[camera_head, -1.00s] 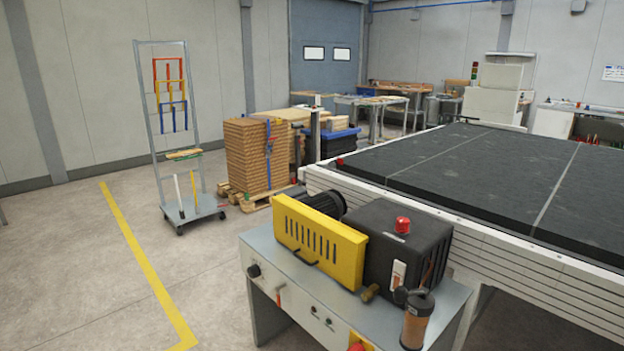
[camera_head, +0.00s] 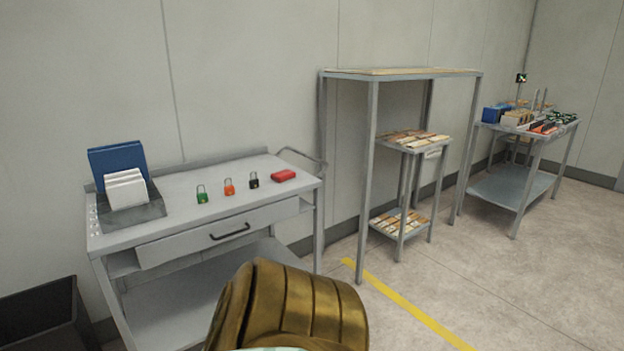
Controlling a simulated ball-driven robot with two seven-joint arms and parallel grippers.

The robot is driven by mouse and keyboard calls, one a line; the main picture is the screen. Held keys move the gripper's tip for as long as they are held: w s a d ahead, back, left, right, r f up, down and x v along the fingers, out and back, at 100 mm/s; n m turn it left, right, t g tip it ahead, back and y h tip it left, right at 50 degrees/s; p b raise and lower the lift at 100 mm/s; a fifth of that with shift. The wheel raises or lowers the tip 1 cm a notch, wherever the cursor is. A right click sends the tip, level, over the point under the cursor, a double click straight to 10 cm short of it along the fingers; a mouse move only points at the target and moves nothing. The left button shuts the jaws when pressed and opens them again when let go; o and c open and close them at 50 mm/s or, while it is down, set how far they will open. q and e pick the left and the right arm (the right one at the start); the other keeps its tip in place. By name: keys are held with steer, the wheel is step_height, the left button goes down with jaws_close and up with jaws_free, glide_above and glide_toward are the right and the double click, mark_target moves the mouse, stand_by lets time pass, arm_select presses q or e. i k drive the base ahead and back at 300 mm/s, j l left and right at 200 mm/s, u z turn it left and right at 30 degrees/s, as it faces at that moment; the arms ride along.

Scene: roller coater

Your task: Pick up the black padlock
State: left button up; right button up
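The black padlock (camera_head: 254,181) stands upright on the top of a grey metal cart (camera_head: 170,217), near the cart's right side. An orange padlock (camera_head: 229,187) stands just left of it, and a green padlock (camera_head: 202,194) stands further left. Neither of my grippers shows in this view.
A white card stack in a tray (camera_head: 127,190) and a blue panel (camera_head: 118,160) stand at the cart's left. A dark bin (camera_head: 45,318) is on the floor at lower left. A tall frame table (camera_head: 372,150) stands right of the cart. Floor at right is open.

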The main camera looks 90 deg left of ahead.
mark_target(254, 183)
steer(key=j+u, duration=0.1)
steer(key=u, duration=3.5)
